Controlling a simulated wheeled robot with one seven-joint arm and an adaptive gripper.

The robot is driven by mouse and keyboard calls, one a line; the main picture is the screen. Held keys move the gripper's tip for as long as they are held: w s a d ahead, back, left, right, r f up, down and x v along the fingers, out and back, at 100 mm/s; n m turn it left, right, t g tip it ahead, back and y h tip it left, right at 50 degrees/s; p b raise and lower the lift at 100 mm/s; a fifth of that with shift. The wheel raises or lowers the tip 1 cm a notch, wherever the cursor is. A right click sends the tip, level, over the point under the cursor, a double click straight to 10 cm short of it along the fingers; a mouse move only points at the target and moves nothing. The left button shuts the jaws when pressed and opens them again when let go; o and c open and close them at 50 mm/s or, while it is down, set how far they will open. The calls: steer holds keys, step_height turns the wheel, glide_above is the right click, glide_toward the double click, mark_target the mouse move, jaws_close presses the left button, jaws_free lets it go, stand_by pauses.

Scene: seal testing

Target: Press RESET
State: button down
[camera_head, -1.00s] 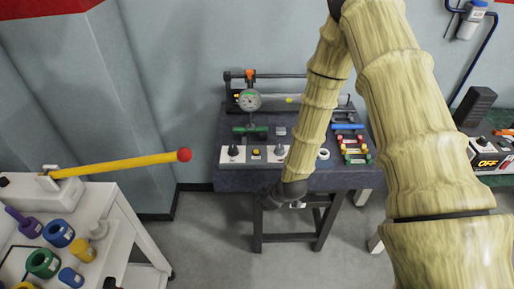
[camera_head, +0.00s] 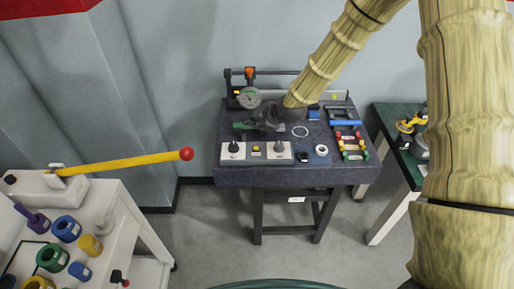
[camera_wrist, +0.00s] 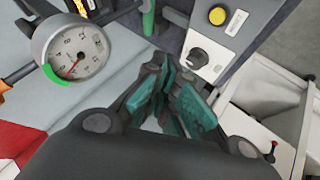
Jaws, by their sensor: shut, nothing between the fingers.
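A light control panel (camera_head: 257,162) lies along the front edge of the dark bench, with a dark knob at each side and a yellow button (camera_head: 256,149) between them. The yellow button also shows in the wrist view (camera_wrist: 217,15), beside a label too small to read; I cannot confirm the word RESET. My gripper (camera_head: 265,118) is over the bench, behind the panel and near the round gauge (camera_head: 249,98). In the wrist view my gripper (camera_wrist: 172,95) has its teal finger pads together, empty. It is apart from the yellow button, with a knob (camera_wrist: 198,58) nearer to it.
The gauge dial (camera_wrist: 76,52) is close on the left in the wrist view. A white ring (camera_head: 321,150) and coloured pieces (camera_head: 352,145) lie at the bench's right. A yellow lever with a red ball (camera_head: 186,154) reaches out from the left cart. Floor between is clear.

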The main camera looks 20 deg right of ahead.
mark_target(254, 149)
steer(key=shift+f, duration=0.1)
steer(key=shift+f+b, duration=2.5)
steer(key=shift+f, duration=1.85)
steer(key=shift+f, duration=0.1)
steer(key=shift+f+b, duration=0.3)
steer(key=shift+b, duration=0.05)
steer(key=shift+f, duration=0.35)
steer(key=shift+r, duration=0.8)
